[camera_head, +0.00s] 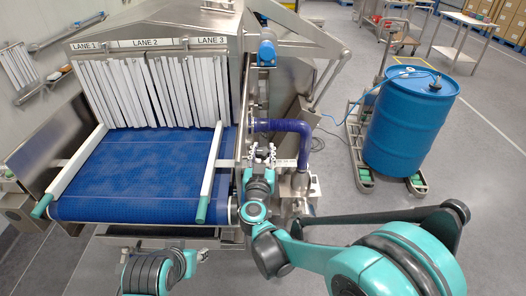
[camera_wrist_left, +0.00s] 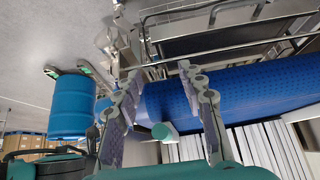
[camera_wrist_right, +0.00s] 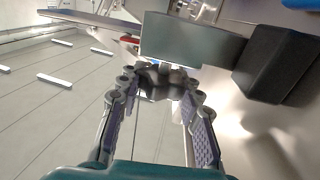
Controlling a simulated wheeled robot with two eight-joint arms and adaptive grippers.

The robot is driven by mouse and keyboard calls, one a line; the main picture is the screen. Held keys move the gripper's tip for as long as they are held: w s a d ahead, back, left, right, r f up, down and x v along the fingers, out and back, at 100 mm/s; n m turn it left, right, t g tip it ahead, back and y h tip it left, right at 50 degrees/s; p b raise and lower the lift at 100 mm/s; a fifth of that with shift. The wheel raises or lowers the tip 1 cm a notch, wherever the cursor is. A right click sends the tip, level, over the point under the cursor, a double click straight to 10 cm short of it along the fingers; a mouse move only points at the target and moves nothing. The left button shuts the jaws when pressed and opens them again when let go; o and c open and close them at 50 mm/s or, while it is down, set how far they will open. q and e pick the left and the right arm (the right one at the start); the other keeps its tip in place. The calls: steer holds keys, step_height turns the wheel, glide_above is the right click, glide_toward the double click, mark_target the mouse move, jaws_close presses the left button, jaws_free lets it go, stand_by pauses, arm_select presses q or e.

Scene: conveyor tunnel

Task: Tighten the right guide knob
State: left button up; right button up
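The right guide (camera_head: 212,165) is a white rail with a teal end (camera_head: 202,210), lying along the right side of the blue belt. A dark grey, lobed metal part that looks like a knob (camera_wrist_right: 162,80) shows in the right wrist view. My right gripper (camera_wrist_right: 158,88) is open, with its fingertips on either side of that part; contact is unclear. In the head view my right gripper (camera_head: 265,155) is beside the machine's right side, and the knob is not clear there. My left gripper (camera_wrist_left: 160,78) is open and empty, in front of the blue belt (camera_wrist_left: 250,88).
The left guide (camera_head: 75,165) lies along the belt's other side. White strip curtains (camera_head: 155,88) hang over the tunnel mouth. A purple hose (camera_head: 285,126) runs close behind my right gripper. A blue drum (camera_head: 408,120) stands on a wheeled frame at the right.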

mark_target(262, 156)
steer(key=o, duration=0.4)
steer(key=shift+s, duration=0.1)
steer(key=s, duration=0.7)
steer(key=shift+s+a, duration=0.1)
steer(key=shift+a, duration=0.3)
